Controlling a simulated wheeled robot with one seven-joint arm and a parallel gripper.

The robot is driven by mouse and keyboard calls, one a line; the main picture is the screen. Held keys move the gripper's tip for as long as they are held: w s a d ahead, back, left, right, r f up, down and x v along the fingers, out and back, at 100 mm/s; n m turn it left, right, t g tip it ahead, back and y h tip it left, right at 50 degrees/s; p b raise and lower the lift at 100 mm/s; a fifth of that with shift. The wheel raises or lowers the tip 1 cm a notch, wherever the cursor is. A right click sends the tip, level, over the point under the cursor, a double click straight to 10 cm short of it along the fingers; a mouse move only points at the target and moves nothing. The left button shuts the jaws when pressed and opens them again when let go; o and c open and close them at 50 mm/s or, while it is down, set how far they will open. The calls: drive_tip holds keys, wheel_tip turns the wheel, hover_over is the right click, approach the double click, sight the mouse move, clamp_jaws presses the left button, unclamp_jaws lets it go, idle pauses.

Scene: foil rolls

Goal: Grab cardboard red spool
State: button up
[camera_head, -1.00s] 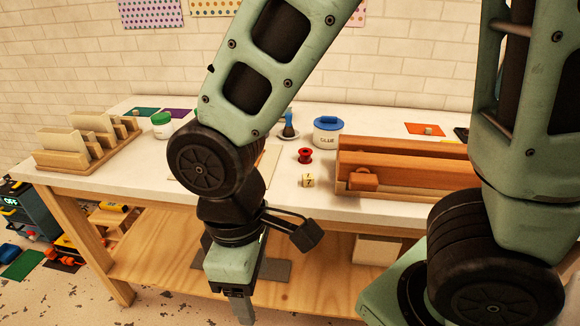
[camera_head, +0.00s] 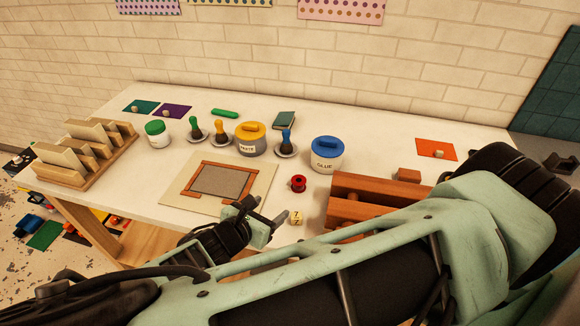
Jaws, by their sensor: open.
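The red spool (camera_head: 298,184) stands on the white table, left of the wooden box and in front of the glue jar. My gripper (camera_head: 279,219) hangs near the table's front edge, to the left of and nearer than the spool. It is apart from the spool and looks empty; its jaws are open, though the fingers are small and partly hidden by my arm.
A small numbered cube (camera_head: 296,217) sits in front of the spool. The wooden box (camera_head: 345,195) is to the right, the blue-lidded glue jar (camera_head: 327,155) behind. A framed board (camera_head: 183,196) lies to the left. A yellow-lidded jar (camera_head: 250,140) stands farther back.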

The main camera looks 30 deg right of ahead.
drive_tip(key=shift+w+d+r, duration=0.1)
drive_tip(key=shift+w+r, duration=0.05)
drive_tip(key=shift+w, duration=0.2)
drive_tip(key=b, duration=0.5)
approach(300, 180)
drive_tip(key=shift+w+d+f+t, duration=0.15)
drive_tip(key=shift+d+f+t, duration=0.15)
drive_tip(key=shift+d+f, duration=0.35)
drive_tip(key=shift+r+b+x, duration=0.1)
drive_tip(key=shift+b+x, duration=0.75)
drive_tip(key=shift+x, duration=0.75)
drive_tip(key=shift+r+b+x, duration=0.15)
drive_tip(key=shift+b+x, duration=0.7)
drive_tip(key=shift+x, duration=0.75)
drive_tip(key=shift+d, duration=0.1)
drive_tip(key=c, duration=1)
